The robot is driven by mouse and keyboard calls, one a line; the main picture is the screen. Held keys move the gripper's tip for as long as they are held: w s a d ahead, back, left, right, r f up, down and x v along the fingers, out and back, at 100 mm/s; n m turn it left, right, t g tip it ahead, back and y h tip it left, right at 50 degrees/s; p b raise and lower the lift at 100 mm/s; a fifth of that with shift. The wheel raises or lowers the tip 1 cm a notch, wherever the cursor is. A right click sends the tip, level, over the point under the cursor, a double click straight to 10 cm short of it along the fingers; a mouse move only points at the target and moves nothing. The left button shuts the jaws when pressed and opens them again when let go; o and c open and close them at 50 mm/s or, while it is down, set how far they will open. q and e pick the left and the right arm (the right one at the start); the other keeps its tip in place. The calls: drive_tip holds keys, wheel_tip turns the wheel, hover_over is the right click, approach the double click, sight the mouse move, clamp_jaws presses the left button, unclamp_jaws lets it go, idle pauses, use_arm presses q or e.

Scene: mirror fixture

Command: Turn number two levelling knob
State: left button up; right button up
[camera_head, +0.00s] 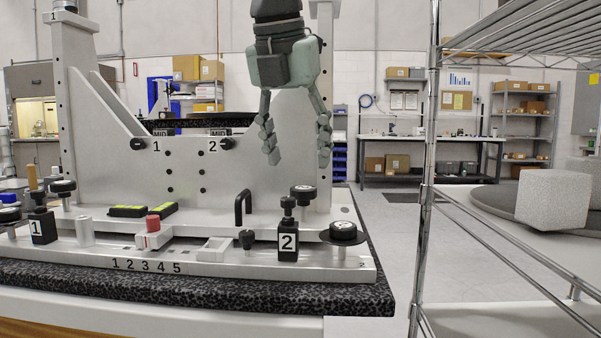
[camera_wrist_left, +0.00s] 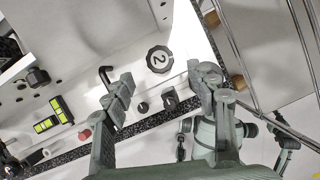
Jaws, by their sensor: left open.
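The levelling knob numbered 2 is a black round knob (camera_head: 303,191) on the right end of the fixture's raised plate. In the left wrist view, the knob (camera_wrist_left: 158,59) shows its white 2 facing up. My left gripper (camera_head: 298,160) points down above the knob, open and empty, its fingers apart from it. In the left wrist view, the knob lies in the gap between the fingertips (camera_wrist_left: 162,77), touching neither.
Close by stand a black block marked 2 (camera_head: 288,246), a larger black knob (camera_head: 343,232), a small knob (camera_head: 247,238) and a black handle (camera_head: 243,207). The upright plate (camera_head: 130,185) rises behind. A wire shelf (camera_head: 425,200) stands right of the fixture.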

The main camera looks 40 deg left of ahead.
use_arm(q)
drive_tip(key=v, duration=0.6)
drive_tip(key=shift+r, duration=0.4)
drive_tip(key=shift+s, duration=0.15)
